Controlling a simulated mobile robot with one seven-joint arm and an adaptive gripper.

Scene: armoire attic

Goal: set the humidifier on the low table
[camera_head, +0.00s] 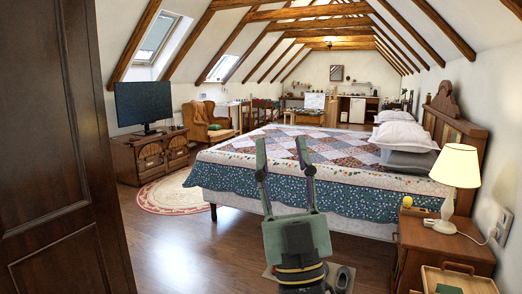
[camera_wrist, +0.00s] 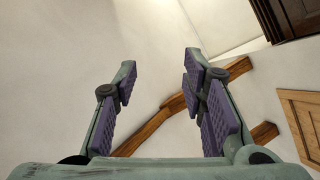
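I cannot pick out a humidifier for certain in either view. A low wooden table-like piece (camera_head: 304,118) stands far back beyond the bed, too small to tell whether it is the low table. My gripper (camera_head: 281,142) is raised in front of the bed in the head view, its two fingers spread apart with nothing between them. In the wrist view my gripper (camera_wrist: 160,62) is also open and empty, facing pale walls and wooden beams.
A dark wooden door (camera_head: 60,160) fills the left. A large quilted bed (camera_head: 290,170) takes the middle. A nightstand (camera_head: 440,245) with a lit lamp (camera_head: 455,167) stands at right. A TV cabinet (camera_head: 150,157) stands at left. Bare floor (camera_head: 180,240) lies between the door and the bed.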

